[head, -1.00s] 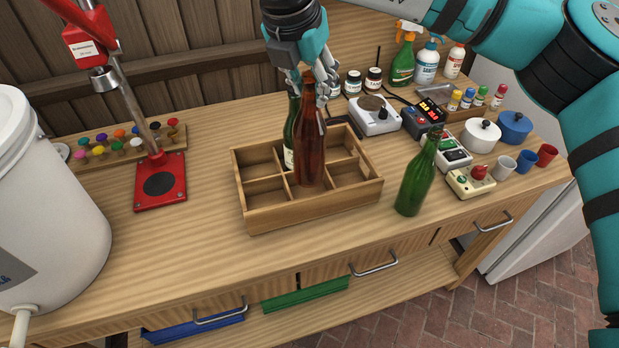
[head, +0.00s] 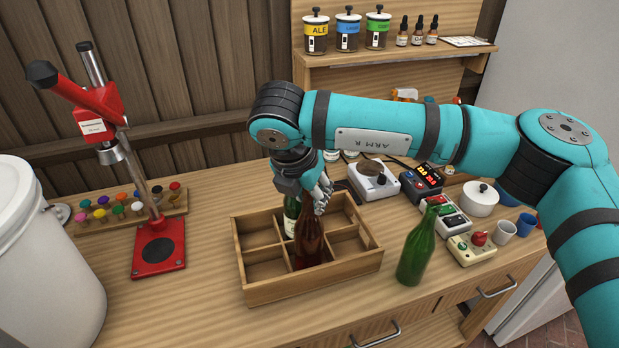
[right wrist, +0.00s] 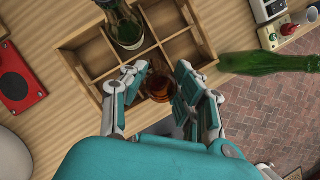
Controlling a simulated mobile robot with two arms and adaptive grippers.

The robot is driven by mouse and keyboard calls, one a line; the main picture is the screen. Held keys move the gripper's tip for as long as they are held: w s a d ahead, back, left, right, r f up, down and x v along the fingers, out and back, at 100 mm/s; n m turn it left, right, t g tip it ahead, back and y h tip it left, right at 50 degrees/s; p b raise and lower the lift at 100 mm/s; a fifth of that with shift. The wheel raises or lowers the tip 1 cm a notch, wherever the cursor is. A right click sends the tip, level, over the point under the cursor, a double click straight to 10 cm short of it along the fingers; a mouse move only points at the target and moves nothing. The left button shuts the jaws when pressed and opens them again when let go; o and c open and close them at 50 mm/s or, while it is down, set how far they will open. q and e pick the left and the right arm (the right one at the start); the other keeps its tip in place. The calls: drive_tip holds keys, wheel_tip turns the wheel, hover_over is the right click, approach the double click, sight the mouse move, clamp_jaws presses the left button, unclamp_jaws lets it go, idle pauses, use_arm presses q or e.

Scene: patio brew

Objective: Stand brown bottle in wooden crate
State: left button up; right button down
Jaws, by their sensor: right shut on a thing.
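The wooden crate (head: 318,285), with its divided compartments, stands on the bench; it also shows in the right wrist view (right wrist: 88,82). My right gripper (head: 316,197) is shut on the upper part of the brown bottle (head: 309,243). The bottle is about upright, its lower part inside a front compartment near the middle; its base is hidden by the front wall. In the right wrist view the fingers (right wrist: 160,84) flank the brown bottle (right wrist: 160,88). A labelled green bottle (head: 290,216) stands in the crate just behind it. My left gripper is not in view.
Another green bottle (head: 416,250) stands on the bench right of the crate. A red bottle capper (head: 158,250) and a white bucket (head: 45,250) are at the left. A scale (head: 373,186), small devices and a white pot (head: 480,198) crowd the right back.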

drive_tip(key=shift+f, duration=0.5)
drive_tip(key=c, duration=1)
unclamp_jaws()
drive_tip(key=shift+f, duration=0.1)
drive_tip(key=shift+r, duration=0.2)
drive_tip(key=shift+s+a+r, duration=0.1)
drive_tip(key=shift+r, duration=0.15)
drive_tip(key=b+v, duration=0.2)
drive_tip(key=v, duration=0.9)
drive_tip(key=shift+b, duration=0.35)
drive_tip(key=shift+s, duration=0.1)
